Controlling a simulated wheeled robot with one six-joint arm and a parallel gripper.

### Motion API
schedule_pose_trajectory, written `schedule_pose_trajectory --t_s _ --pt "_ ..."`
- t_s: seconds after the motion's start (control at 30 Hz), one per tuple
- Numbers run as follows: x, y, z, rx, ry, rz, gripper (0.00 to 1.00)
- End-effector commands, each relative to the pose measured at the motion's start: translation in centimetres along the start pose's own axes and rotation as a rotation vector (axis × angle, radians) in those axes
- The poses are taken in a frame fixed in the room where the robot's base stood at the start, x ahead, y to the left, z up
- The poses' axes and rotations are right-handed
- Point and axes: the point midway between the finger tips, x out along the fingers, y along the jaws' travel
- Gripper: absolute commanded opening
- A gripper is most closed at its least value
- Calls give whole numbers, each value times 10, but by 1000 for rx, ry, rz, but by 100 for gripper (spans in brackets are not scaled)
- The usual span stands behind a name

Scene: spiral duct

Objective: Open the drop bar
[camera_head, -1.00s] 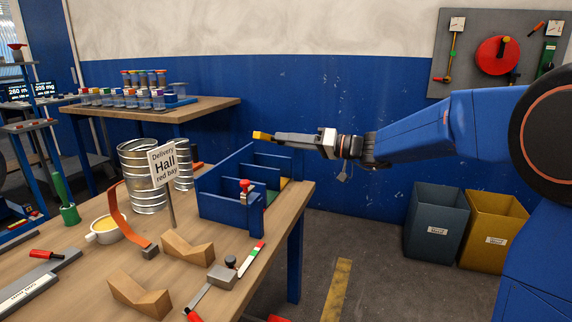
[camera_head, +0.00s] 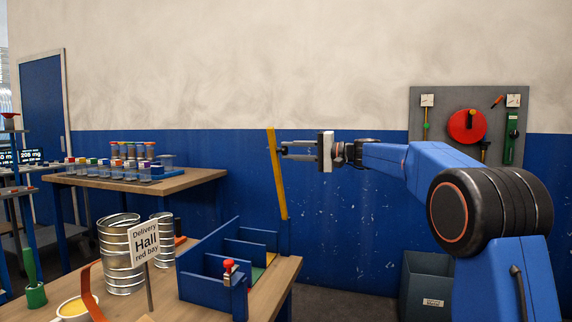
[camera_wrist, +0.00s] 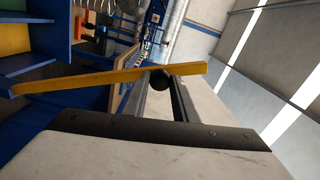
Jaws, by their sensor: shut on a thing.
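The drop bar is a long yellow bar (camera_head: 277,175) that stands nearly upright, leaning slightly left at its top, behind the far right corner of the blue divided bin (camera_head: 205,287). My gripper (camera_head: 283,150) reaches it from the right, near its upper end. In the wrist view, the yellow bar (camera_wrist: 90,79) runs across in front of the fingers. A black round knob (camera_wrist: 160,81) on the bar sits between the fingertips, and my gripper is shut on it. The bar's lower mounting is not clear.
The workbench carries metal duct pieces (camera_head: 119,255) and a "Delivery Hall red bay" sign (camera_head: 144,240). A back table (camera_head: 190,180) holds several small jars. A tool board (camera_head: 468,125) hangs on the right wall. A grey bin (camera_head: 427,285) stands below.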

Motion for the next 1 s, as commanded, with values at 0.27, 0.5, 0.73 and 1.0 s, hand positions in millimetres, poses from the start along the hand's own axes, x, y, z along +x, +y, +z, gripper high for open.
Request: schedule_pose_trajectory --t_s 0.27,0.5,0.73,1.0 --pt "0 -6 -34 102 0 0 0" --pt "0 -8 -44 136 0 0 0" --pt "0 -8 -45 142 0 0 0" --pt "0 -8 -45 141 0 1 44"
